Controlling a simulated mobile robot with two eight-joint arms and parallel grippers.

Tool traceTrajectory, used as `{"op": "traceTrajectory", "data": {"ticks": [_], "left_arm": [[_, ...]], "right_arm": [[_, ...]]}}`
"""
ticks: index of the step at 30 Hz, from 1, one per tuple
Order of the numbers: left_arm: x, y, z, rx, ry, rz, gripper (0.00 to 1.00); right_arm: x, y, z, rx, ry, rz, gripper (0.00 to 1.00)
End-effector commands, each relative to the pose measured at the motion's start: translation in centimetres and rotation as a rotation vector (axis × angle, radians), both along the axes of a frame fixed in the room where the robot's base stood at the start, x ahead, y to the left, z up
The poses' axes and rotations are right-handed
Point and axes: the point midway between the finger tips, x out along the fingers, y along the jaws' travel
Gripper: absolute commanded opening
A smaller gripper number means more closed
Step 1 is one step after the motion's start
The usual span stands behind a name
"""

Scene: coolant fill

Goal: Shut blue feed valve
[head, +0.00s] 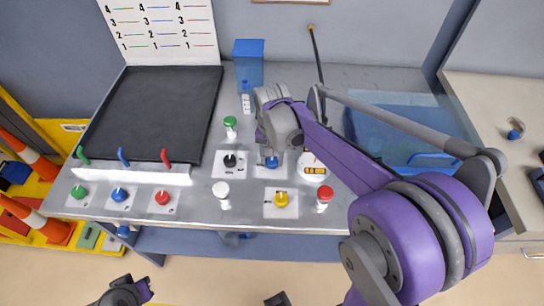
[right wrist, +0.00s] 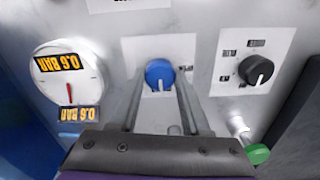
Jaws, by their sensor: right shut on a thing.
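A blue knob (head: 272,162) sits on a white plate on the grey panel, partly hidden by my right gripper (head: 267,148) in the head view. In the right wrist view the same blue knob (right wrist: 159,73) is between the two fingers of my right gripper (right wrist: 158,88), which is shut on it. A short white mark on the knob points toward the bottom of that view. Another blue knob (head: 120,194) is in the front-left row, between a green and a red knob. Part of my left arm's end (head: 125,292) shows at the bottom left; its jaws are unclear.
A round gauge (right wrist: 70,78) reading 0.6 BAR and a black knob (right wrist: 256,70) flank the held knob. White (head: 223,192), yellow (head: 281,199) and red (head: 324,195) controls stand in front. A blue translucent tank (head: 385,125) is behind my right arm.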

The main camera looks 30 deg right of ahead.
Motion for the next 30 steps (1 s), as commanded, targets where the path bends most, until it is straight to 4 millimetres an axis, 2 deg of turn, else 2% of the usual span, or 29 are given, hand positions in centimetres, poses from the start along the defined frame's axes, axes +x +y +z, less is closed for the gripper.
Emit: {"op": "traceTrajectory", "data": {"ticks": [3,4,9,20,23,30], "left_arm": [[0.0,0.0,0.0,0.0,0.0,0.0,0.0],[0.0,0.0,0.0,0.0,0.0,0.0,0.0],[0.0,0.0,0.0,0.0,0.0,0.0,0.0],[0.0,0.0,0.1,0.0,0.0,0.0,0.0],[0.1,0.0,0.2,0.0,-0.001,0.0,0.0],[0.2,0.0,0.7,0.0,-0.004,0.0,0.0]], "right_arm": [[0.0,0.0,0.0,-0.001,-0.001,0.001,0.0],[0.0,0.0,0.0,-0.001,-0.001,0.001,0.48],[0.0,0.0,0.0,0.0,0.0,0.001,0.77],[0.0,0.0,0.6,0.0,0.0,0.001,0.77],[0.0,0.0,1.9,0.0,0.0,0.001,0.77],[0.0,0.0,6.8,0.0,0.0,0.001,0.77]]}}
